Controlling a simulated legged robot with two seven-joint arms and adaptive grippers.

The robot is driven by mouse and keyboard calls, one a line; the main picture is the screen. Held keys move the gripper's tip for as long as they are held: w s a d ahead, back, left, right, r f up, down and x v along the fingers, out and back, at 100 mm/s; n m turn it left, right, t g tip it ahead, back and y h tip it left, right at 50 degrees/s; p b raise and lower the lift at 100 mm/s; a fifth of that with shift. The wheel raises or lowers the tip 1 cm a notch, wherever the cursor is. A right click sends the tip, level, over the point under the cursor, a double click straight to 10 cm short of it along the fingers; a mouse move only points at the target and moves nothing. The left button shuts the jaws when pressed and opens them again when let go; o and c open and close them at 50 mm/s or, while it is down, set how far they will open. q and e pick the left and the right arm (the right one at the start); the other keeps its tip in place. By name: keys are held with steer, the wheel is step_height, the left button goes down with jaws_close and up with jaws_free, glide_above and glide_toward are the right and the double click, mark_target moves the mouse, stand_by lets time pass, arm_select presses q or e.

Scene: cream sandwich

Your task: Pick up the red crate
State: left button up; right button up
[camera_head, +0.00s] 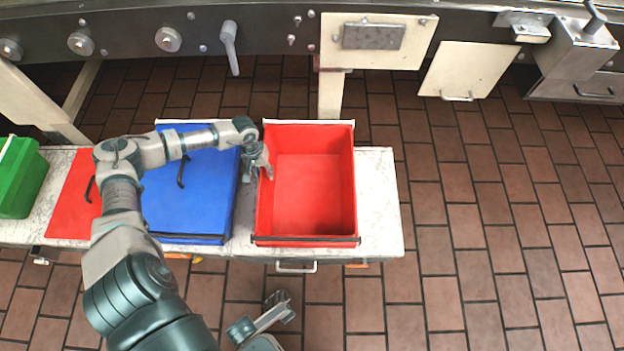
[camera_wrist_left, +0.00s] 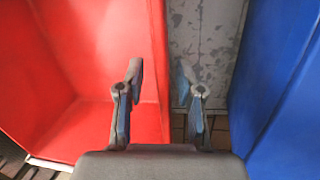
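The red crate (camera_head: 308,190) stands empty and open-topped on the right part of the pale bench. It also shows on the left of the left wrist view (camera_wrist_left: 85,60). My left gripper (camera_head: 257,165) is at the crate's left wall. In the left wrist view my left gripper (camera_wrist_left: 160,90) is open, with one finger over the crate's inside and the other over the gap beside it. The wall runs between the fingers, and I see no clamping. My right gripper (camera_head: 262,318) is low at the bottom edge, away from the crate, fingers apart and empty; its arm is cut off.
A blue crate (camera_head: 200,195) stands close to the left, across a narrow gap. A flat red piece (camera_head: 72,205) and a green crate (camera_head: 18,180) are farther left. The bench (camera_head: 380,200) has a bare strip right of the crate. Metal machinery (camera_head: 270,40) runs behind; tiled floor lies right.

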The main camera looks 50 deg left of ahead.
arm_select(q)
step_height(320, 180, down, 3)
steer(key=shift+d+r, duration=0.1)
steer(key=shift+d, duration=0.05)
steer(key=shift+r, duration=0.1)
jaws_close()
